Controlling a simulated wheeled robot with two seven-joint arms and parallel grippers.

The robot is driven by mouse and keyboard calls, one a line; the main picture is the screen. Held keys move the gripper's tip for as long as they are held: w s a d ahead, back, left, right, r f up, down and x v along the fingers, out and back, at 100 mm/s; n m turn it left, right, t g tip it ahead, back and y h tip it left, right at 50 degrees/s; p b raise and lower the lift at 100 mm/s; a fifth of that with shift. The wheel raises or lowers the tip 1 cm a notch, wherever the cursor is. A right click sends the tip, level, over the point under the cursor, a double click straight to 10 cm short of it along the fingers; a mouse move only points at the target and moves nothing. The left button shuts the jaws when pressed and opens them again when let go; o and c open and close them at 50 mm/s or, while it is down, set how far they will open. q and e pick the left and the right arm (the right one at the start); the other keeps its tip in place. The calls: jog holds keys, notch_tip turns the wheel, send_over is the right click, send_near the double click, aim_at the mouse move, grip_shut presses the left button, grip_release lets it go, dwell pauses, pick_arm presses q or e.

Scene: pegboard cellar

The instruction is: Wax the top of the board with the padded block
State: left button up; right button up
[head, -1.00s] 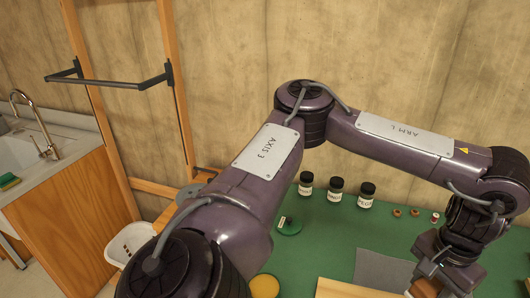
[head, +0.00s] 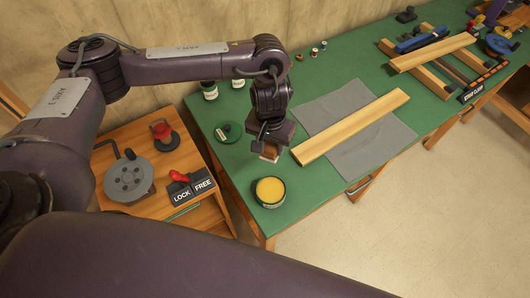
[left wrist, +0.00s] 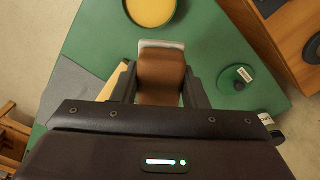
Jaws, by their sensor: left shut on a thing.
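My left gripper (head: 269,146) is shut on the padded block (left wrist: 161,78), brown with a pale grey pad at its far end in the left wrist view. The block hangs above the green bench, between the board's near end and the wax tin; its exact height is unclear. The open round tin (head: 270,190) of yellow wax stands at the bench's near corner; it also shows in the left wrist view (left wrist: 151,10). The board (head: 350,126) is a long pale plank lying across a grey cloth (head: 375,148). My right gripper is not in view.
A green lid (head: 228,132) lies left of the block, near dark bottles (head: 210,90). A side cabinet holds a round grey fixture (head: 129,181) and a LOCK/FREE lever (head: 190,186). Another plank (head: 432,52) rests on wooden supports at the far right.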

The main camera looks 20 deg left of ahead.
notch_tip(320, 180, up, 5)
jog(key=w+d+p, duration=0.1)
jog(key=p, duration=0.3)
pick_arm(q)
jog(key=shift+n, duration=0.4)
jog(key=s+f+b, duration=0.1)
jog(key=f+b, duration=0.1)
jog(key=f, duration=0.1)
jog(key=s+d+f+b, duration=0.1)
jog(key=s+f+b, duration=0.1)
jog(key=f+b, duration=0.1)
jog(key=s+d+f+b, duration=0.1)
jog(key=s+f+b, duration=0.1)
jog(key=f, duration=0.2)
jog(key=shift+s+d+f+b, duration=0.1)
jog(key=shift+d+f+b, duration=0.05)
jog(key=shift+b, duration=0.25)
jog(key=shift+f+b, duration=0.3)
jog(key=shift+b, duration=0.15)
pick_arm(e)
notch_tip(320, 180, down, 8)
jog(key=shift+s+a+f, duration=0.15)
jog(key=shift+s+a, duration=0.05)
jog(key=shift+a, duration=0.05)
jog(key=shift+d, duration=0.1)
pick_arm(q)
jog(key=shift+f, duration=0.45)
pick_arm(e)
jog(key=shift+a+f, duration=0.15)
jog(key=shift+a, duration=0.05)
